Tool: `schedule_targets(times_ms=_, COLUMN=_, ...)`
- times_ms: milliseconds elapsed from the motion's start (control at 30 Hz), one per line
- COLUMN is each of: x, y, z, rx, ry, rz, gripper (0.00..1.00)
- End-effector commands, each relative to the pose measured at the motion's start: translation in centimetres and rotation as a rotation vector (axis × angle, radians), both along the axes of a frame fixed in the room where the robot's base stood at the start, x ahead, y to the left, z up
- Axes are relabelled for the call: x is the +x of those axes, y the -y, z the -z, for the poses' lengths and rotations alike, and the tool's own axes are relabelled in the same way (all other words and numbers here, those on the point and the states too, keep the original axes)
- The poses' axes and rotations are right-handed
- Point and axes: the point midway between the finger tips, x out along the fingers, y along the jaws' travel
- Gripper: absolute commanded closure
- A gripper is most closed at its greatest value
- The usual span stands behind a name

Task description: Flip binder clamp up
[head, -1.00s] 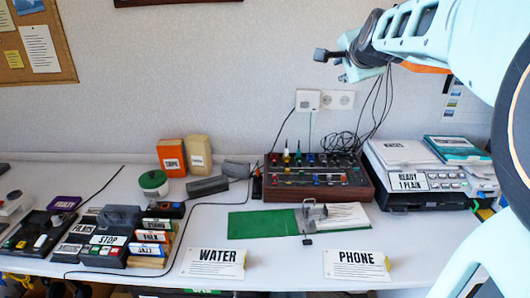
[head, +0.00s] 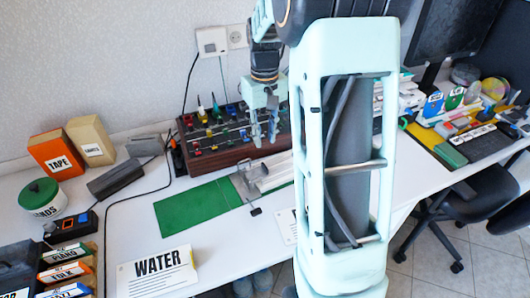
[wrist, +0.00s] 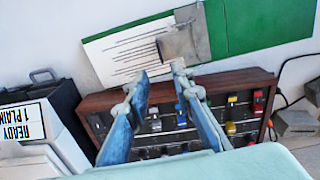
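The green binder (head: 193,208) lies open on the white table, with lined white paper on one side. Its metal clamp (head: 244,184) is near the middle, with a small black tab (head: 256,211) at the front edge. In the wrist view the clamp (wrist: 184,40) shows as a grey plate across the paper's edge, by the green cover (wrist: 250,27). My gripper (head: 265,138) hangs fingers down, apart from the clamp, behind and right of it in the head view. In the wrist view its fingers (wrist: 160,80) are apart with nothing between them. My arm hides the binder's right part.
A wooden panel of coloured knobs (head: 212,138) stands behind the binder, close to my fingers. A WATER card (head: 157,273) lies in front. A dark grey block (head: 115,178) and cable are to the left. A READY 1 PLAIN device (wrist: 30,125) shows in the wrist view.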

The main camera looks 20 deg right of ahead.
Motion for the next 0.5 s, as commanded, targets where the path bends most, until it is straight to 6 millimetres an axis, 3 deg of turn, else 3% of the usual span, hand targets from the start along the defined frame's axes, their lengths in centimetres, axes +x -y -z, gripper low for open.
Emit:
schedule_targets(times_ms=167, x=-0.3, y=-0.1, z=1.6, rx=0.004, ry=-0.015, rz=-0.018, gripper=0.78)
schedule_targets(times_ms=500, x=-0.3, y=-0.1, z=7.9, rx=0.004, ry=-0.013, rz=-0.015, gripper=0.78)
